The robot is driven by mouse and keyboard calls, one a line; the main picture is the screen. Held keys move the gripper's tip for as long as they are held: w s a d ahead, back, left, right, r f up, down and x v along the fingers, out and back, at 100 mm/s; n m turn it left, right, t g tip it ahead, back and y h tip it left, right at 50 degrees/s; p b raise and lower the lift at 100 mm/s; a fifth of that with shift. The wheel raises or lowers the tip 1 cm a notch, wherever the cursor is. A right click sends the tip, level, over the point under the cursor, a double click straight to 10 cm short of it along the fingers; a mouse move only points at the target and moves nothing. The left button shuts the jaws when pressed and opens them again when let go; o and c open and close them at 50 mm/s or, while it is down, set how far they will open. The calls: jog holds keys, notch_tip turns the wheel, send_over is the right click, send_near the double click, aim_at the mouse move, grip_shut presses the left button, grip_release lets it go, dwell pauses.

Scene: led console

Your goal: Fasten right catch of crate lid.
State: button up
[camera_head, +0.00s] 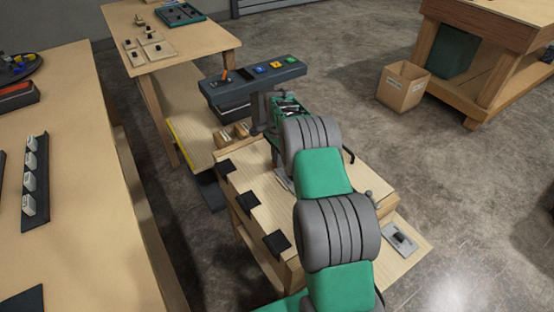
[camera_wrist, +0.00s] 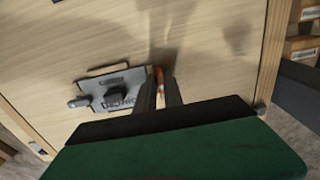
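The crate is a pale wooden box (camera_head: 262,205) with a flat wooden top, in the middle of the head view. My arm crosses over it and hides much of the top. In the wrist view a grey metal plate (camera_wrist: 131,80) with a dark knob and a small side lever lies on pale wood (camera_wrist: 45,60). My gripper (camera_wrist: 160,84) has its two dark fingers just right of this plate. A small orange-red piece (camera_wrist: 159,76) shows in the narrow gap between the fingertips. I cannot tell whether the fingers grip it. In the head view the fingers are mostly hidden.
Black blocks (camera_head: 276,243) line the crate's left edge. Another grey plate with a black knob (camera_head: 399,239) sits on a board at right. A dark console with coloured buttons (camera_head: 252,81) stands behind the crate. A long bench (camera_head: 85,160) runs along the left.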

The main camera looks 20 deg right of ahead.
grip_shut()
jog(key=shift+n, duration=0.3)
jog(key=shift+s+f+n+b, duration=0.15)
jog(key=shift+n+b, duration=0.45)
jog(key=shift+n, duration=0.3)
jog(key=n, duration=0.2)
jog(key=n+b, duration=0.1)
jog(key=n, duration=0.3)
jog(key=shift+s+d+b, duration=0.25)
jog(key=shift+b, duration=0.1)
jog(key=n, duration=0.4)
jog(key=shift+d+n+b, duration=0.2)
jog(key=shift+n+b, duration=0.1)
jog(key=shift+n, duration=0.1)
jog(key=n, duration=0.4)
jog(key=shift+s+d+n, duration=0.1)
jog(key=shift+d+n, duration=0.1)
jog(key=shift+n, duration=0.2)
